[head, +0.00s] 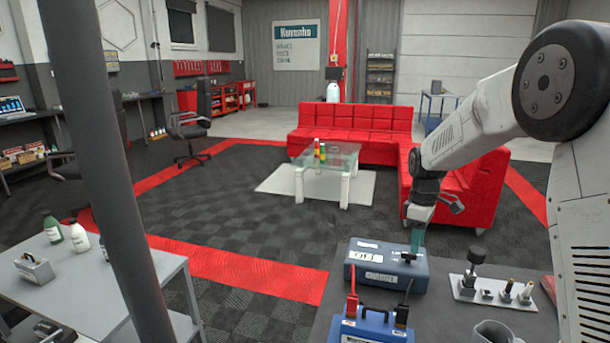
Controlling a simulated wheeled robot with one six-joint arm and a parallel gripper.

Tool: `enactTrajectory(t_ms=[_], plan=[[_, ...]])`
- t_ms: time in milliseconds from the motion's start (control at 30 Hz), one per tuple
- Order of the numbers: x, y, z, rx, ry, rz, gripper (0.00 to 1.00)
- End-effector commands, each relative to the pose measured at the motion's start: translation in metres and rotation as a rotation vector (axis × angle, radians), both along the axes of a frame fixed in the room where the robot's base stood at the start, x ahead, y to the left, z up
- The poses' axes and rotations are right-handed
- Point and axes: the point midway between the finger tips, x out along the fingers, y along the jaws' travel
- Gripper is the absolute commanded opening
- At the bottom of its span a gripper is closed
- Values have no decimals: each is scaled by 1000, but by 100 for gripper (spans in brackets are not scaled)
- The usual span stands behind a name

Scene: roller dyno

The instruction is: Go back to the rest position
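My white arm reaches in from the right, and my gripper (417,243) points down at the back right of a blue box (386,268). No held object shows.
A blue case (372,328) with red and black clamps stands in front of the box. A metal tray (497,292) of small parts lies to the right, near a grey cup (494,332). A grey bench (75,285) is at left; a red sofa (350,122) is behind.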

Motion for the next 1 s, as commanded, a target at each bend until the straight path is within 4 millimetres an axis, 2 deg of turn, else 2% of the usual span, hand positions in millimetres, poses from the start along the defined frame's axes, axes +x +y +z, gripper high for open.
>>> enactTrajectory(t_ms=[33,267,367,600,800,900,1000], plan=[[-18,3,7,-6,16,-74,35],[-97,15,42,-43,60,-368,35],[-137,21,61,-59,64,-489,35],[-246,37,98,-90,44,-757,35],[-329,47,110,-89,-2,-908,35],[-364,50,111,-78,-35,-950,35],[-391,53,110,-58,-76,-956,35]])
